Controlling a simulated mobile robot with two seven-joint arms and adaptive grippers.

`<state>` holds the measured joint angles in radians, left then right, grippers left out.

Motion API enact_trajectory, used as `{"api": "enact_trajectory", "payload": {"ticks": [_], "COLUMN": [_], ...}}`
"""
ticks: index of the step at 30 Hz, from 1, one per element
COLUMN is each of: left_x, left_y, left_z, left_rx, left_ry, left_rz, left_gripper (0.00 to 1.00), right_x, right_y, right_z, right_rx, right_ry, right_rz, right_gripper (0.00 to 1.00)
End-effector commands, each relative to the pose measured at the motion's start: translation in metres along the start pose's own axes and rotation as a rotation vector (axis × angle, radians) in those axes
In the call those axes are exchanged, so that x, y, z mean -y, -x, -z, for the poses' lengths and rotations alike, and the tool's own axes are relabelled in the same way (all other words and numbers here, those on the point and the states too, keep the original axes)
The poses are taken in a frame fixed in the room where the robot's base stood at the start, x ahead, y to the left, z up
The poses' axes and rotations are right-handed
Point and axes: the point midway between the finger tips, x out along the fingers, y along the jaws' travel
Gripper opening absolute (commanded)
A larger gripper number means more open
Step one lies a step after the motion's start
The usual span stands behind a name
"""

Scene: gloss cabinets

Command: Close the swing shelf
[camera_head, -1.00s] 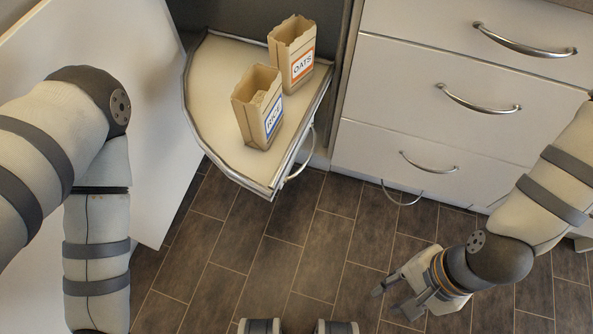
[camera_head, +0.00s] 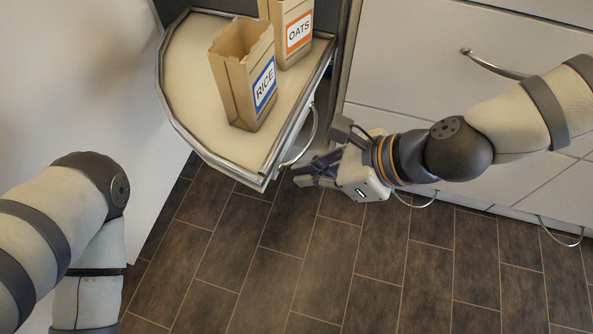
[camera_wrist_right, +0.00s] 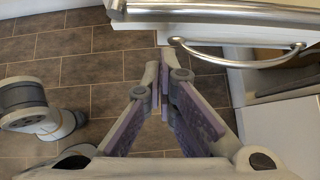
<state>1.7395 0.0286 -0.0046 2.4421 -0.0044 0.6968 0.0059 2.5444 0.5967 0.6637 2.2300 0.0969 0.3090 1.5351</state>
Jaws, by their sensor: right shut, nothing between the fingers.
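The swing shelf (camera_head: 195,112) is swung out of the cabinet at the upper left of the head view, a cream board with a metal rim. A curved metal handle (camera_head: 312,138) is on its right side; in the right wrist view a curved handle (camera_wrist_right: 240,64) hangs under a metal edge. My right gripper (camera_head: 300,176) is shut and empty, with its fingertips just right of and below the shelf handle. Whether they touch it cannot be told. My left arm comes in from the left; its gripper is out of view.
A rice bag (camera_head: 235,85) and an oats bag (camera_head: 290,35) stand on the shelf. A white door panel (camera_head: 70,90) is open at the left. White drawers (camera_head: 410,60) with metal handles stand at the right, behind my right arm. The tiled floor (camera_head: 280,260) in front is clear.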

Motion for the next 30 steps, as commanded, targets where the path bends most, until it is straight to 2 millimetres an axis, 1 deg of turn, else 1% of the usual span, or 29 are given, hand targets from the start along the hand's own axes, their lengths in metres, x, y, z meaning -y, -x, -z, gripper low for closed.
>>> {"api": "enact_trajectory", "payload": {"ticks": [3, 6, 18, 23, 30], "left_x": [0.0, 0.0, 0.0, 0.0, 0.0], "left_y": [-0.002, -0.003, -0.003, -0.001, 0.003], "left_z": [0.001, 0.001, 0.001, 0.001, -0.001], "left_rx": [0.003, 0.004, 0.004, 0.002, -0.004], "left_ry": [0.0, 0.0, 0.0, 0.0, 0.0], "left_rz": [0.0, 0.0, 0.0, 0.0, 0.0], "left_gripper": [0.39, 0.39, 0.39, 0.39, 0.39], "right_x": [0.0, 0.0, 0.0, -0.001, -0.004], "right_y": [-0.011, -0.014, -0.015, -0.019, -0.036], "right_z": [-0.01, -0.015, -0.017, -0.021, -0.038], "right_rx": [-0.002, -0.001, -0.001, -0.002, -0.002], "right_ry": [0.001, 0.0, -0.002, -0.012, -0.063], "right_rz": [0.0, 0.0, 0.002, 0.011, 0.062], "right_gripper": [0.0, 0.0, 0.0, 0.0, 0.0]}}
